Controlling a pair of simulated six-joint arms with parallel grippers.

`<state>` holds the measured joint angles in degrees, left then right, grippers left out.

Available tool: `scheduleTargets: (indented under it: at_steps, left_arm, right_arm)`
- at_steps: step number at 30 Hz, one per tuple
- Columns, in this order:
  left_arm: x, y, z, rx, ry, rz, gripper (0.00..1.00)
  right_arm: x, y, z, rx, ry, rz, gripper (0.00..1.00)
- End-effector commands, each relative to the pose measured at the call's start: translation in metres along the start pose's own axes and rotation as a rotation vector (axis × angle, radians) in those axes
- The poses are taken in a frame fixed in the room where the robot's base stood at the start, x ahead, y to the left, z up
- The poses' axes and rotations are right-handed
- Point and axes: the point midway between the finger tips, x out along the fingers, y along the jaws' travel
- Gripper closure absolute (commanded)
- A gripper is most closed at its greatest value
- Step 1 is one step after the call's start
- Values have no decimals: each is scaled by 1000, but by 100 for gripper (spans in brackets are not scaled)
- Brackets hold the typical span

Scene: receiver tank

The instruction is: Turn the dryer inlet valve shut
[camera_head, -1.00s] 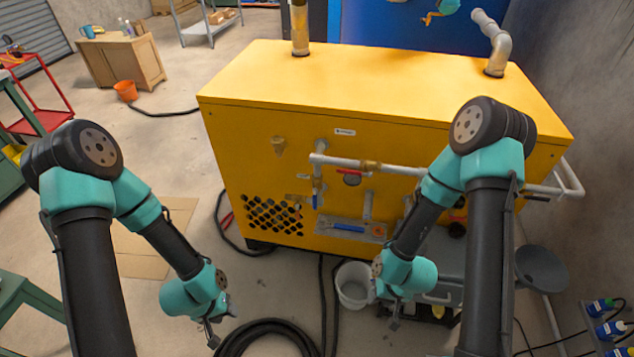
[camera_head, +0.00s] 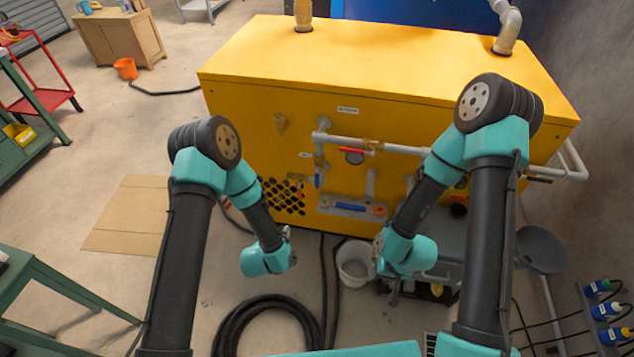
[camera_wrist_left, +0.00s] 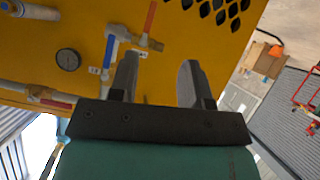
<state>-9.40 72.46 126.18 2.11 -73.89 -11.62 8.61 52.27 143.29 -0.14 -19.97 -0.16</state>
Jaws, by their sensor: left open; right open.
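The yellow machine (camera_head: 390,80) carries white pipework with several lever valves; I cannot read which tag marks the dryer inlet. A blue lever (camera_head: 318,178) hangs down on the vertical pipe, and it also shows in the left wrist view (camera_wrist_left: 108,50). A red lever (camera_head: 352,150) lies along the horizontal pipe. Another red lever (camera_wrist_left: 150,17) sits by a brass fitting in the left wrist view. My left gripper (camera_wrist_left: 157,80) is open and empty, its fingers pointing toward the machine front, apart from the valves. My right gripper (camera_head: 392,293) is low in front of the machine, open.
A round gauge (camera_wrist_left: 68,60) is beside the levers. A grey bucket (camera_head: 353,265) and a coiled black hose (camera_head: 255,310) are on the floor before the machine. Cardboard (camera_head: 125,220) lies at left.

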Motion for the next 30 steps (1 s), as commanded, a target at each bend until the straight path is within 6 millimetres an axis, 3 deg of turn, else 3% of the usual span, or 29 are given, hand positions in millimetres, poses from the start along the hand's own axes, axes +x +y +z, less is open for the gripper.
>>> scheduleTargets:
  at_steps: [6,12,30]
  left_arm:
    - [27,57,-21,116,314,14,56]
    - [29,87,-31,166,500,12,56]
    - [37,91,-38,172,529,9,56]
  right_arm:
    - [0,0,0,0,0,0,57]
    - [0,0,0,0,0,0,57]
    - [0,0,0,0,0,0,57]
